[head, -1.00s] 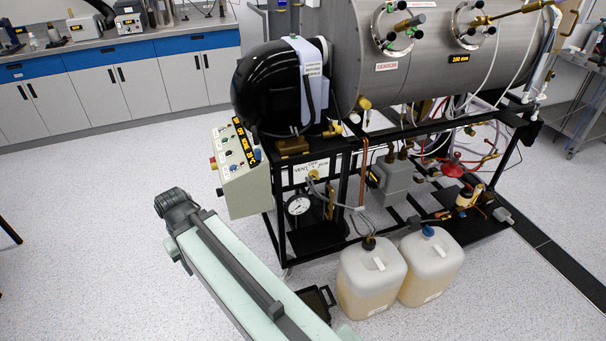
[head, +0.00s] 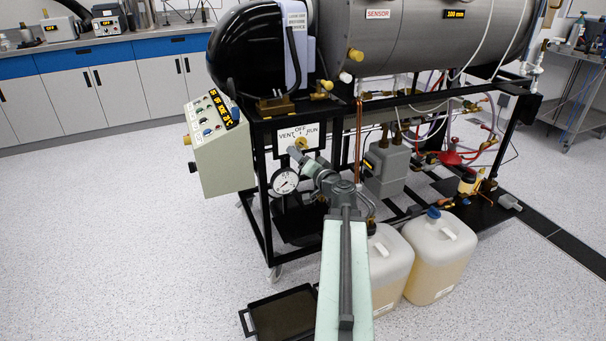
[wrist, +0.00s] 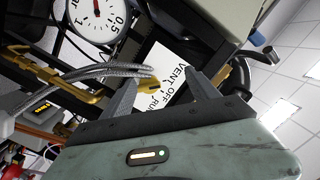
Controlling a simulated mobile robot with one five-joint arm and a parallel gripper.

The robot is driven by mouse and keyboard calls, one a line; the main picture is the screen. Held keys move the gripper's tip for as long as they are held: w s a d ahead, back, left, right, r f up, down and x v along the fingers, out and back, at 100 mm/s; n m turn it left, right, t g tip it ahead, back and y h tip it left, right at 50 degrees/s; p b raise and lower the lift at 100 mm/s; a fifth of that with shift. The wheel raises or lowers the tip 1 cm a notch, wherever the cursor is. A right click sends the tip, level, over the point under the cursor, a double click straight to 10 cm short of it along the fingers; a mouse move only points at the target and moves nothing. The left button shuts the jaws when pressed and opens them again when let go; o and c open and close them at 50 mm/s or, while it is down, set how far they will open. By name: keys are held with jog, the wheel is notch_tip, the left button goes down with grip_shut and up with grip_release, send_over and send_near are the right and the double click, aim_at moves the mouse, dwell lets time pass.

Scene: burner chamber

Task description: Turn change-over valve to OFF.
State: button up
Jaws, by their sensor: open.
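The change-over valve's white plate (head: 312,132) is on the front of the black frame, with OFF at top, VENT left and RUN right. The brass valve part (head: 302,143) shows just below OFF. In the wrist view the plate (wrist: 164,62) appears rotated, with the brass valve part (wrist: 150,87) low between the fingers. My gripper (wrist: 163,72) is open around this area, with a finger on either side. In the head view my gripper (head: 300,157) is just in front of the plate and partly covers it. I cannot tell which way the valve points.
A pressure gauge (head: 285,181) sits just below left of the valve. A control box (head: 220,145) juts out at left. Braided hoses (wrist: 95,75) run close beside my gripper. Plastic jugs (head: 440,250) and a black tray (head: 283,316) are on the floor. Floor at left is clear.

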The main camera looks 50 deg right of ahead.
aim_at(303, 145)
jog(key=s+d+m+h, duration=0.1)
jog(key=s+d+h, duration=0.1)
jog(key=s+d, duration=0.15)
jog(key=x, duration=0.9)
jog(key=shift+a, duration=0.25)
jog(key=c, duration=1.2)
jog(key=shift+a, duration=0.25)
jog(key=shift+c, duration=0.8)
jog(key=shift+d, duration=0.15)
